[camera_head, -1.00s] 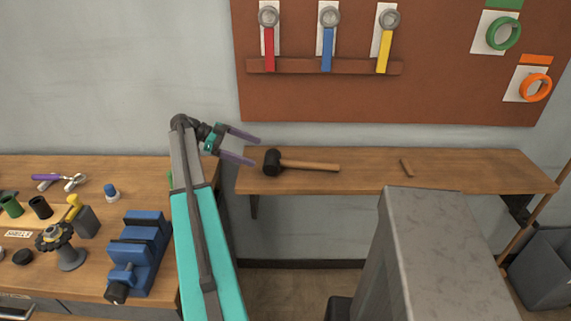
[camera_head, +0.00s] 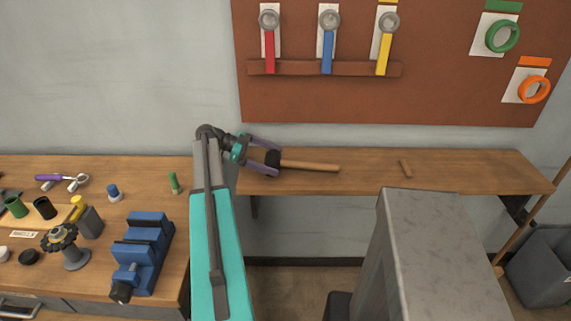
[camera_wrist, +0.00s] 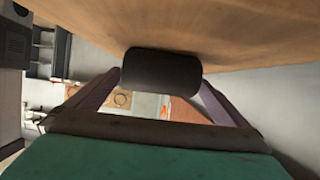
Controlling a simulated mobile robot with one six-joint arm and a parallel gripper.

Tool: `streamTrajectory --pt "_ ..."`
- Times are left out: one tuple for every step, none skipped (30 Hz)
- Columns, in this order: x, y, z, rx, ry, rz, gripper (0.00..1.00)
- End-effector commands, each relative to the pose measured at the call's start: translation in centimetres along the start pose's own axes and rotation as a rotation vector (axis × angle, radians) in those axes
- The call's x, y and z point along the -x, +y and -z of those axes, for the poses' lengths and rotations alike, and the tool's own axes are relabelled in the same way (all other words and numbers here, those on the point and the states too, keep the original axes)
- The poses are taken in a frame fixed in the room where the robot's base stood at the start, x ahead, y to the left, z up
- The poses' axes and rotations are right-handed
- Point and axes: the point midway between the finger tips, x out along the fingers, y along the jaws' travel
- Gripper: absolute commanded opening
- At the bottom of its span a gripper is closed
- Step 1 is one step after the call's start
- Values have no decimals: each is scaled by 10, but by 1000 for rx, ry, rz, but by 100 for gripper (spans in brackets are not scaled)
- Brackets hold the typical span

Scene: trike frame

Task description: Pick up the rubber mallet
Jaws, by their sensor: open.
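The rubber mallet (camera_head: 310,166) lies on the wooden wall shelf, its black head at the left and its wooden handle pointing right. My gripper (camera_head: 272,157) is at the head end, with its two purple fingers open and reaching to either side of the black head. In the wrist view the black head (camera_wrist: 161,74) sits between the open fingers, close to the wooden surface. The handle is hidden behind the head there. I cannot tell whether either finger touches the head.
A workbench at the left carries a blue vise (camera_head: 143,255) and a green cylinder (camera_head: 173,182). A grey block-like surface (camera_head: 435,230) stands in front of the shelf. Wrenches hang above.

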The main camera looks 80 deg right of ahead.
Motion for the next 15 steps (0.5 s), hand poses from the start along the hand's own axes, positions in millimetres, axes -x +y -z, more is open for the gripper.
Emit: streamTrajectory --pt "0 0 0 0 0 0 100" --pt "0 0 0 0 0 0 100" --pt "0 0 0 0 0 -1 100" --pt "0 0 0 0 0 -1 100" --pt "-1 0 0 0 0 -1 100" --pt "-2 0 1 0 0 -1 100" --pt "-3 0 1 0 0 -1 100" --pt "-4 0 1 1 0 -2 100" --pt "-7 0 1 1 0 -2 100" --pt "-9 1 1 1 1 -2 100" --pt "-12 1 1 1 1 -3 100" --pt "-15 1 1 2 1 -3 100" --pt "-18 1 1 2 1 -3 100" --pt "-21 1 1 2 1 -3 100" --pt "-25 1 1 2 1 -2 100"
